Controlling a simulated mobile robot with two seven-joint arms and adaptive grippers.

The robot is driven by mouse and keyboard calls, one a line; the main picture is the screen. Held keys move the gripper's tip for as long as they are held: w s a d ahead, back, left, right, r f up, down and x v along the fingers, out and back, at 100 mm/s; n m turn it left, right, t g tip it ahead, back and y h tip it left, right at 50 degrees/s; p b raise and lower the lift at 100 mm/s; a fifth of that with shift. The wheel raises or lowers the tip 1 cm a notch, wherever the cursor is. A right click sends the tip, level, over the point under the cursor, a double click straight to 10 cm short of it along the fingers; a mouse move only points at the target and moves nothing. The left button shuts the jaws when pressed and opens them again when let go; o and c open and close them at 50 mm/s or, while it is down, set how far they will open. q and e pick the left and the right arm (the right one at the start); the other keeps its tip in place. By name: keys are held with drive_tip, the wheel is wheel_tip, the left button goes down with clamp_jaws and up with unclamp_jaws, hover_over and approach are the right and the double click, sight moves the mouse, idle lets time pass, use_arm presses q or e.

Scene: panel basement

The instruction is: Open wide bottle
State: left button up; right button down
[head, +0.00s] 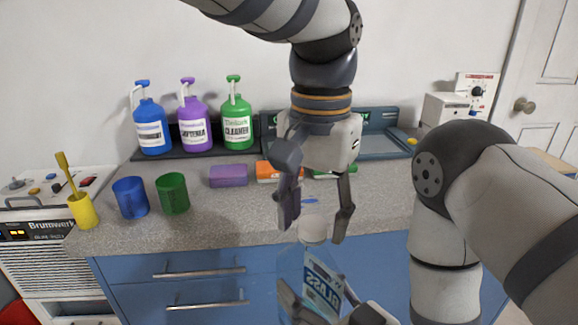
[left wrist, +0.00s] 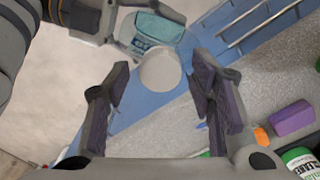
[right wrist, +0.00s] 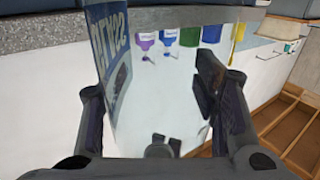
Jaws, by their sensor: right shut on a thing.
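The wide bottle (head: 323,285) is clear, with a blue and white label (right wrist: 109,50) and a round white cap (head: 313,229). It stands upright in front of the counter, its lower part cut off in the head view. My right gripper (head: 322,304) is shut on the bottle's body, one finger on each side. My left gripper (head: 312,230) points down from above and is open, its fingers apart on either side of the cap. In the left wrist view the cap (left wrist: 160,70) lies between the spread fingers, with gaps on both sides.
Blue drawers (head: 190,285) and the grey counter (head: 235,215) stand behind the bottle. On the counter are a blue cup (head: 130,197), a green cup (head: 172,193), a purple sponge (head: 228,176) and several cleaner bottles at the back. My right arm fills the right side.

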use_arm(q)
wheel_tip(320, 180, up, 5)
drive_tip(key=shift+f, duration=0.2)
drive_tip(key=shift+c, duration=0.4)
drive_tip(key=shift+s+d+r+m, duration=0.15)
drive_tip(key=shift+m, duration=0.75)
drive_tip(key=m, duration=0.2)
drive_tip(key=r+m, duration=0.1)
drive_tip(key=m, duration=0.1)
drive_tip(key=r+m, duration=0.1)
drive_tip(key=shift+m, duration=0.4)
drive_tip(key=shift+r+m, duration=0.35)
drive_tip(key=shift+m, duration=0.95)
drive_tip(key=f, duration=0.7)
drive_tip(key=shift+a+f, duration=0.2)
drive_tip(key=shift+f, duration=0.1)
